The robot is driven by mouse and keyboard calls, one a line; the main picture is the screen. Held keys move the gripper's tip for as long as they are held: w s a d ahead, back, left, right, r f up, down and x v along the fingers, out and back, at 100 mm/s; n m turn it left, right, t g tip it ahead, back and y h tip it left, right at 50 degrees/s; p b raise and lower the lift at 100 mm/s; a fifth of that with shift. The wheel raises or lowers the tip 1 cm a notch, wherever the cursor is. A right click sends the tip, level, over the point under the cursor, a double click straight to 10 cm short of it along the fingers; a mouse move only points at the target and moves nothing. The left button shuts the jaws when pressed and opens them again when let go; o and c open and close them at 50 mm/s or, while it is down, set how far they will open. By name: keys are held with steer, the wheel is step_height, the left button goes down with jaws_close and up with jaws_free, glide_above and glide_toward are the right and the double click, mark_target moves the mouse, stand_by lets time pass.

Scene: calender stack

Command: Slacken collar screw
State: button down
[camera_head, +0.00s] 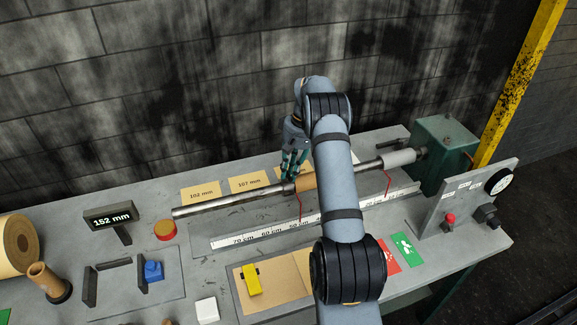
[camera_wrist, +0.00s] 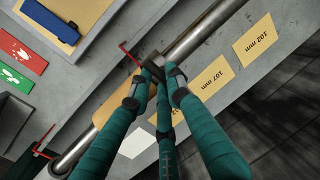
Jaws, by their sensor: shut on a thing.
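A steel shaft (camera_head: 228,203) runs lengthwise over the bench, with a tan core (camera_head: 307,182) on it. A dark collar (camera_wrist: 152,64) sits on the shaft at the core's end, with a thin red pointer (camera_wrist: 128,50) beside it. My gripper (camera_head: 288,178) comes down on this collar from above. In the wrist view its teal fingers (camera_wrist: 160,78) are closed together at the collar, on what appears to be its screw. The screw itself is hidden between the fingertips. A second red pointer (camera_head: 388,182) hangs near the shaft's right end.
A white scale (camera_head: 260,233) lies below the shaft; tan labelled cards (camera_head: 200,192) lie behind it. A green housing (camera_head: 440,150) and a gauge panel (camera_head: 465,200) stand at right. My arm hides the middle.

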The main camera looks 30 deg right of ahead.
steer(key=shift+s+d+n+g+p, duration=0.1)
steer(key=shift+n+g+p, duration=0.05)
steer(key=shift+n+p, duration=0.3)
steer(key=shift+s+d+n+g+p, duration=0.1)
steer(key=shift+n+g+p, duration=0.1)
steer(key=shift+n, duration=0.35)
steer(key=n, duration=0.3)
steer(key=shift+w+d+f+n+g, duration=0.15)
steer(key=shift+d+f+n+g, duration=0.1)
steer(key=shift+n, duration=0.45)
steer(key=c, duration=2)
jaws_free()
steer(key=o, duration=0.3)
steer(key=shift+a+r, duration=0.1)
steer(key=shift+r, duration=0.15)
steer(key=shift+o, duration=0.2)
